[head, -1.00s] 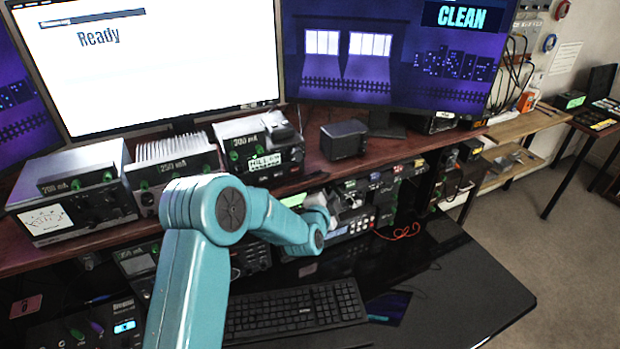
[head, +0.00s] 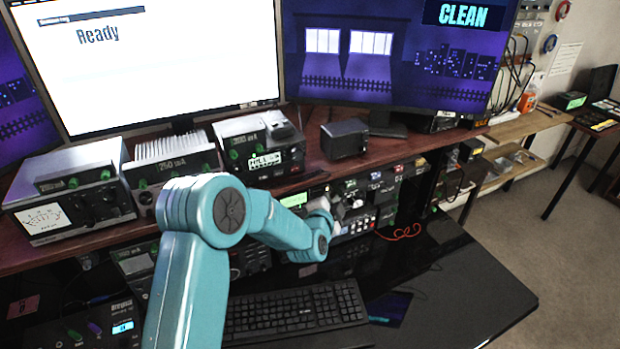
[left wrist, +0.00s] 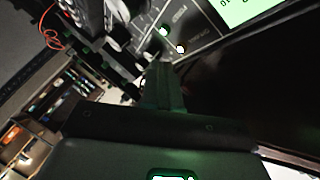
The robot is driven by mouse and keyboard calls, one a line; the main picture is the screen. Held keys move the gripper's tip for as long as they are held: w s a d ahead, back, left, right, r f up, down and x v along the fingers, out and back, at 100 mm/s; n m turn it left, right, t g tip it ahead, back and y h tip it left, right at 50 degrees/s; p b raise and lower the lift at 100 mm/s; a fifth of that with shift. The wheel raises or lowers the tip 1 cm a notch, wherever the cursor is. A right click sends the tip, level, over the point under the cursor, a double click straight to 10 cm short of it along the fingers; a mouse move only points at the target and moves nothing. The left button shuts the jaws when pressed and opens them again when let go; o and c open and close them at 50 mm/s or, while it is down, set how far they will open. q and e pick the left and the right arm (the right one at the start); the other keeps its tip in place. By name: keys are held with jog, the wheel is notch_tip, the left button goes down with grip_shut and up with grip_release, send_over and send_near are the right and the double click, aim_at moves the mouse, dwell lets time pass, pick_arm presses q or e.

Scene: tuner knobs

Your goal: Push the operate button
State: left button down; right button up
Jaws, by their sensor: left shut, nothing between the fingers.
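My left gripper (head: 330,208) is at the radio gear under the shelf in the head view, and its tip is hard to make out. In the left wrist view its fingers (left wrist: 164,88) are shut and empty, pointing at a dark device panel (left wrist: 203,18). Two small pale lit buttons, an upper one (left wrist: 163,31) and a lower one (left wrist: 180,48), sit on this panel just beyond the fingertips. Small lettering beside them is too blurred to read surely, so I cannot tell which is the operate button. I cannot tell whether the fingertips touch the panel. My right gripper is not in view.
A keyboard (head: 295,311) lies on the black desk below my arm. Boxed meters (head: 68,190) and a small black box (head: 344,138) stand on the wooden shelf above. Red cable (head: 402,233) lies right of the gripper. The desk's right part is mostly clear.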

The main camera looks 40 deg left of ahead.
pick_arm(q)
jog(key=shift+s+d, duration=0.45)
jog(key=shift+d, duration=0.3)
jog(key=shift+s+d, duration=0.45)
jog(key=shift+d, duration=0.3)
jog(key=shift+s+d, duration=0.45)
jog(key=shift+d, duration=0.3)
